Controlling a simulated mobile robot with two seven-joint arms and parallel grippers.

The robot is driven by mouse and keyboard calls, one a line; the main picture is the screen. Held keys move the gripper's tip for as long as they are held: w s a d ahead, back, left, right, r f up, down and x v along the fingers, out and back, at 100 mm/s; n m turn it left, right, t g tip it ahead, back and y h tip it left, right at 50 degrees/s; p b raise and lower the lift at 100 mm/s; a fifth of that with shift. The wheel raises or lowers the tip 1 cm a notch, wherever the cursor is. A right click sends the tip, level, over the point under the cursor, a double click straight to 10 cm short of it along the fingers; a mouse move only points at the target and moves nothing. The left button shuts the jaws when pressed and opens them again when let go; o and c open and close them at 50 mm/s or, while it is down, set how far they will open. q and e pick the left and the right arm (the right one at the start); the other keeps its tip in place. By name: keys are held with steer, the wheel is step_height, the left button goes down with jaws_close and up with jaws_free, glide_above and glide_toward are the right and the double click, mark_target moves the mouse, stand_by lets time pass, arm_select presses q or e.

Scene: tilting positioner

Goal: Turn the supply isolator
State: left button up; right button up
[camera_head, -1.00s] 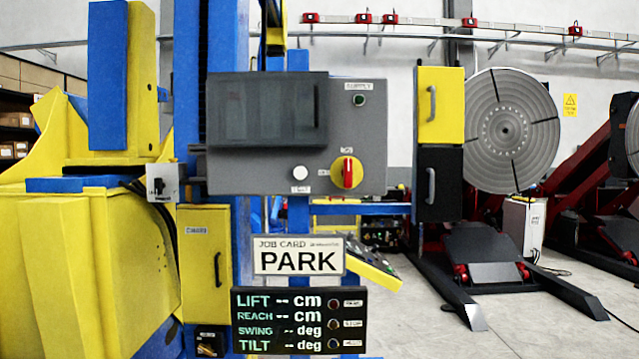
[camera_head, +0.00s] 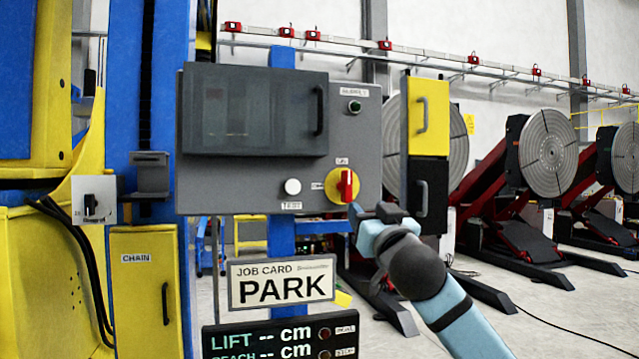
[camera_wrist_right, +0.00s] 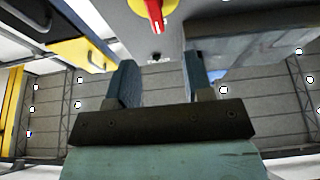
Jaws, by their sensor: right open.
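The supply isolator (camera_head: 346,185) is a red rotary handle on a yellow round plate, low on the right part of the grey control box (camera_head: 240,182). Its red handle stands about upright. In the right wrist view the red handle (camera_wrist_right: 154,12) shows at the top, beyond the fingertips. My right gripper (camera_head: 358,212) is just below and right of the isolator in the head view, apart from it as far as I can tell. In the wrist view its two fingers (camera_wrist_right: 160,75) are spread with nothing between them. My left gripper is not in view.
A dark-windowed cover (camera_head: 255,112) with a handle fills the box's upper left. A green supply lamp (camera_head: 355,106) and white test button (camera_head: 292,187) flank the isolator. A yellow and black cabinet (camera_head: 428,125) stands close on the right. The PARK card (camera_head: 281,283) hangs below.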

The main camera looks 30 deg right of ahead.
mark_target(350, 180)
steer(key=p+x, duration=0.1)
steer(key=x, duration=0.3)
steer(key=p+x, duration=0.2)
steer(key=x, duration=0.2)
steer(key=r+p+x, duration=0.1)
steer(key=p+x, duration=0.1)
steer(key=x, duration=0.2)
steer(key=shift+d+r, duration=0.2)
steer(key=shift+d, duration=0.15)
steer(key=shift+w+d+r, duration=0.1)
steer(key=shift+w, duration=0.45)
steer(key=shift+c, duration=0.8)
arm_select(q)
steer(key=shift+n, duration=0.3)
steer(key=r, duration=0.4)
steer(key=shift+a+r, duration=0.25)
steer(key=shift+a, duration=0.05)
arm_select(e)
steer(key=c, duration=0.6)
